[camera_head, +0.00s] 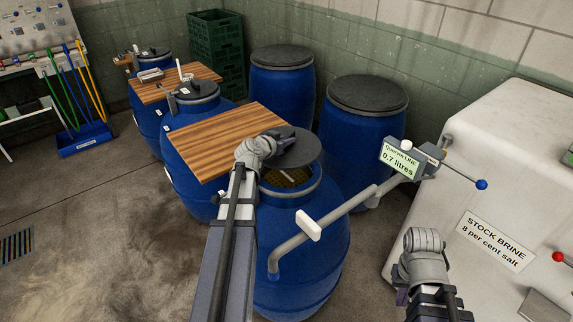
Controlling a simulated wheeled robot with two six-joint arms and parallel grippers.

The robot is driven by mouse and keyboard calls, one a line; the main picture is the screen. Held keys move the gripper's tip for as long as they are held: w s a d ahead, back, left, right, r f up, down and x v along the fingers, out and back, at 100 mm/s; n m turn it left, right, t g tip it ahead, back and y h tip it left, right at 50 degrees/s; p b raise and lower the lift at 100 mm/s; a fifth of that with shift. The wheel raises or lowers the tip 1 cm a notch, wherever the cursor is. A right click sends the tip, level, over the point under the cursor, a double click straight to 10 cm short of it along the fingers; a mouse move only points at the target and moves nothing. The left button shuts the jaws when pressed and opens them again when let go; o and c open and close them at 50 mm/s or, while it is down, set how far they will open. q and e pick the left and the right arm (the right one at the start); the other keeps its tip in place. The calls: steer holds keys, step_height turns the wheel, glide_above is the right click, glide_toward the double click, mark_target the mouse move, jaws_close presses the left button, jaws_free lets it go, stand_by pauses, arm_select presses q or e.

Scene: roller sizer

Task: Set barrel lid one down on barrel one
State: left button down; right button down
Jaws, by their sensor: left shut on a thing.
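My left gripper (276,143) is shut on a round dark grey barrel lid (304,149). The lid is over the far part of the nearest blue barrel's open mouth. This barrel (318,262) has no readable number from here; I take it as barrel one. Its near rim and some yellowish contents (286,179) show below the lid's near edge. Whether the lid touches the rim I cannot tell. My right gripper (422,240) is low at the right, apart from the barrel, in front of the white tank; its fingers are not clear.
A grey fill pipe (335,216) with a white handle crosses in front of the barrel mouth. Its readout (401,158) says 0.7 litres. A wooden board (218,138) lies left of the lid. Two lidded barrels (282,82) (363,120) stand behind. A white brine tank (500,170) is right.

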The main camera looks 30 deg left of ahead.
arm_select(q)
steer(key=shift+f+b, duration=3.3)
steer(key=shift+f, duration=0.6)
steer(key=shift+f+b, duration=0.65)
steer(key=shift+b, duration=0.05)
steer(key=c, duration=0.8)
jaws_free()
steer(key=shift+o, duration=0.2)
steer(key=shift+r, duration=0.1)
